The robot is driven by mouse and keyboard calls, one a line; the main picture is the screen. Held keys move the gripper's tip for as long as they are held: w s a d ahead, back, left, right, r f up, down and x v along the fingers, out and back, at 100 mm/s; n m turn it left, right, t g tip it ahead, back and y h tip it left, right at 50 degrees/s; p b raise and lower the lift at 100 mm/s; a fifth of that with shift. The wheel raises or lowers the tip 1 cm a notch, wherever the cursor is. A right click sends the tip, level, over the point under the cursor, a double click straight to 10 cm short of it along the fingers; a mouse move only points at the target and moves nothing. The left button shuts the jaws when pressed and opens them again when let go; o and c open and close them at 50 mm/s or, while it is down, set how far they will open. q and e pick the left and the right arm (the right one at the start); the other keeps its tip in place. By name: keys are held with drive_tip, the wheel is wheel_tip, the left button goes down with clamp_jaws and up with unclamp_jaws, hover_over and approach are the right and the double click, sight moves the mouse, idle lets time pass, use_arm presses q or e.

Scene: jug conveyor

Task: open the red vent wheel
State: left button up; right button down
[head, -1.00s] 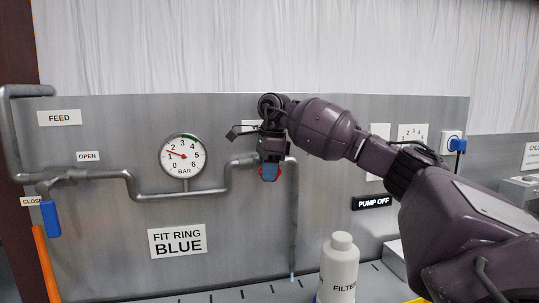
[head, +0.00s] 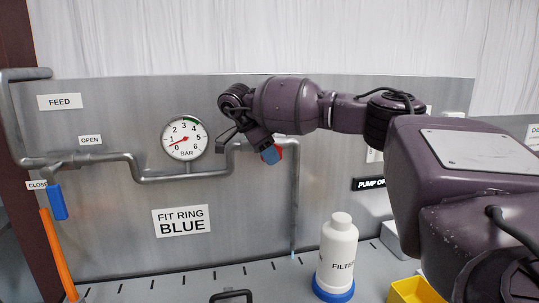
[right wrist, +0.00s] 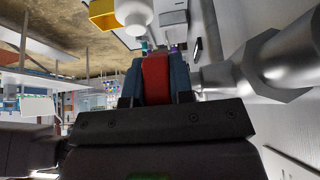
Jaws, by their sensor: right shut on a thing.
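The red vent wheel (head: 280,151) is on the pipe at the right of the grey panel, mostly hidden behind my right gripper (head: 270,154). In the right wrist view, the red wheel (right wrist: 156,78) is clamped between the blue finger pads of my right gripper (right wrist: 156,84). The gripper is tilted in the head view. My left gripper is not in view.
A blue feed lever (head: 57,203) hangs down at the left by the CLOSE label. A white filter bottle (head: 337,250) with a blue ring (head: 333,290) stands on the bench, beside a yellow bin (head: 408,291). A dark handle (head: 231,295) shows at the bottom edge.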

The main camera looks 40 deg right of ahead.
drive_tip(key=shift+h, duration=0.4)
idle(0.3)
drive_tip(key=c, duration=1.3)
unclamp_jaws()
drive_tip(key=v, duration=1)
drive_tip(key=shift+w+a+r, duration=0.2)
drive_tip(key=shift+r, duration=0.1)
